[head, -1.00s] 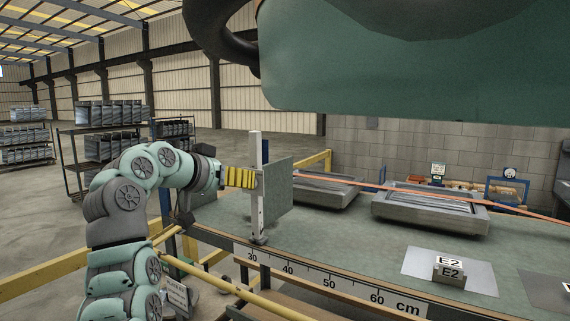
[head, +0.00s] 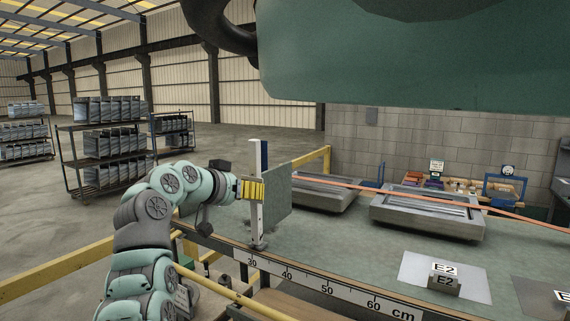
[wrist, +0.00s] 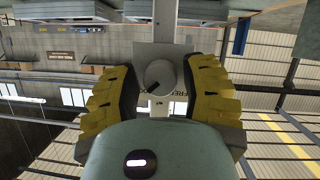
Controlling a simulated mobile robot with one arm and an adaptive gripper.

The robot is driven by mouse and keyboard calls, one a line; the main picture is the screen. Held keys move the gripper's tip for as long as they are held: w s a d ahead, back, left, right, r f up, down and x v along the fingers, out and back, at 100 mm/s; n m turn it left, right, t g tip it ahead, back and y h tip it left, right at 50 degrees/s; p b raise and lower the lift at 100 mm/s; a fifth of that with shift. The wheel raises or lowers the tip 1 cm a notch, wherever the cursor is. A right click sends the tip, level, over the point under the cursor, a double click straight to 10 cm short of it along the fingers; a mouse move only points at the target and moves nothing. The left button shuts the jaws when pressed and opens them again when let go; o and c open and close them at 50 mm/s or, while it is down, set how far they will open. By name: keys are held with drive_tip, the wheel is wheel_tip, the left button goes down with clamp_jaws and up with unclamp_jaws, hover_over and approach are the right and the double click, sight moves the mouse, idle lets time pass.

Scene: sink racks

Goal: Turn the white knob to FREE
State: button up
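The white knob (wrist: 160,74) shows in the wrist view, with a dark pointer line angled to the lower left. It sits on a light plate on a white post (head: 257,222). The word FREE (wrist: 181,88) is printed sideways on the plate, just right of the knob and partly hidden. My gripper (head: 254,190) has its yellow fingers at the post in the head view. In the wrist view the fingers stand apart on either side of the knob, with a narrow gap to each. The knob is hidden in the head view.
A grey-green panel (head: 278,194) stands just behind the post. The bench (head: 350,242) has a centimetre scale along its front edge. Two sink-like trays (head: 428,211) lie farther back under an orange strip. An E2 marker (head: 446,277) stands at the right. A yellow rail (head: 215,283) runs in front.

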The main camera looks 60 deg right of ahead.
clamp_jaws()
drive_tip(key=shift+f+b, duration=0.25)
drive_tip(key=shift+b, duration=0.45)
